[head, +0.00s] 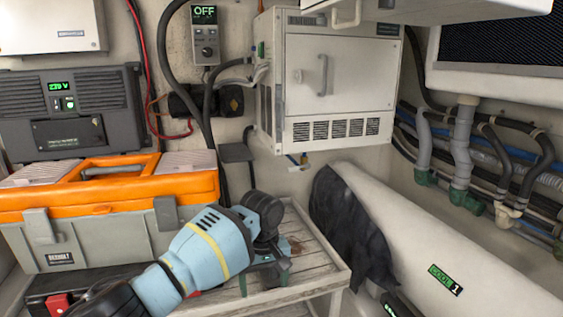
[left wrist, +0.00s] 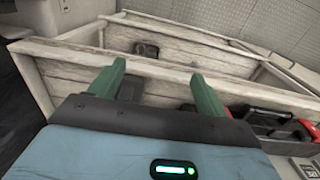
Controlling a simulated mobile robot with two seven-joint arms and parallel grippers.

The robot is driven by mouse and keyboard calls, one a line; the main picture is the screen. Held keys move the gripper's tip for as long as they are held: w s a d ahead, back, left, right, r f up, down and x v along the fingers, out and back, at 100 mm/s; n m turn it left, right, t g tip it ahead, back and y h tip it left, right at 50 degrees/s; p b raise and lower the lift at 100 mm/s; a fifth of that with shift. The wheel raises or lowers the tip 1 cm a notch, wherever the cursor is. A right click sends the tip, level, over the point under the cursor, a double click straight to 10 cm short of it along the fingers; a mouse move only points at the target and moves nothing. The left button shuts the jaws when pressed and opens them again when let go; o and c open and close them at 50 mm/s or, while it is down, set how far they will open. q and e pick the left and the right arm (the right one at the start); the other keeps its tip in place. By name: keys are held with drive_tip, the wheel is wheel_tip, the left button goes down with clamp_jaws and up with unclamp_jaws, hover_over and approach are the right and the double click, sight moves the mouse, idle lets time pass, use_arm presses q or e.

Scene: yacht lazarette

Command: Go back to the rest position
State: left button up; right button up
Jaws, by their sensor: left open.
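My left arm (head: 205,258), light blue with a yellow band and black joints, reaches in from the lower left in the head view. My left gripper (head: 264,280) is over the pale slatted wooden table (head: 338,272), with its green fingers pointing down. In the left wrist view the two green fingers of the left gripper (left wrist: 157,75) stand apart with nothing between them. The table's raised wooden rim (left wrist: 160,69) crosses behind them. I cannot tell whether the fingers touch the table. My right gripper is not in view.
An orange and grey toolbox (head: 105,215) stands left of the table. A small dark block (left wrist: 146,50) lies inside the rim. A red and black item (left wrist: 270,120) is at the right in the wrist view. A white padded hull shape (head: 440,240) with black cloth (head: 350,230) lies right.

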use_arm(q)
drive_tip(key=s+d+f+m+t+h, duration=0.1)
drive_tip(key=s+f+h, duration=0.1)
drive_tip(key=s+f, duration=0.45)
drive_tip(key=s+d+f+m+t+h, duration=0.1)
drive_tip(key=s+f+h, duration=0.15)
drive_tip(key=f, duration=0.75)
drive_tip(key=s+d+f+m+t+h, duration=0.1)
drive_tip(key=s+f+t, duration=0.1)
drive_tip(key=s+f, duration=0.5)
drive_tip(key=s+a+f+m+t+y, duration=0.1)
drive_tip(key=s+a+f+t+y, duration=0.1)
drive_tip(key=s+a, duration=0.8)
drive_tip(key=s+a+f+m+t+y, duration=0.1)
drive_tip(key=s+a+f+t, duration=0.1)
drive_tip(key=s+a, duration=0.7)
drive_tip(key=shift+s+a+f+m+t+y, duration=0.3)
drive_tip(key=shift+s+a+m+t+y, duration=0.1)
drive_tip(key=shift+t, duration=0.4)
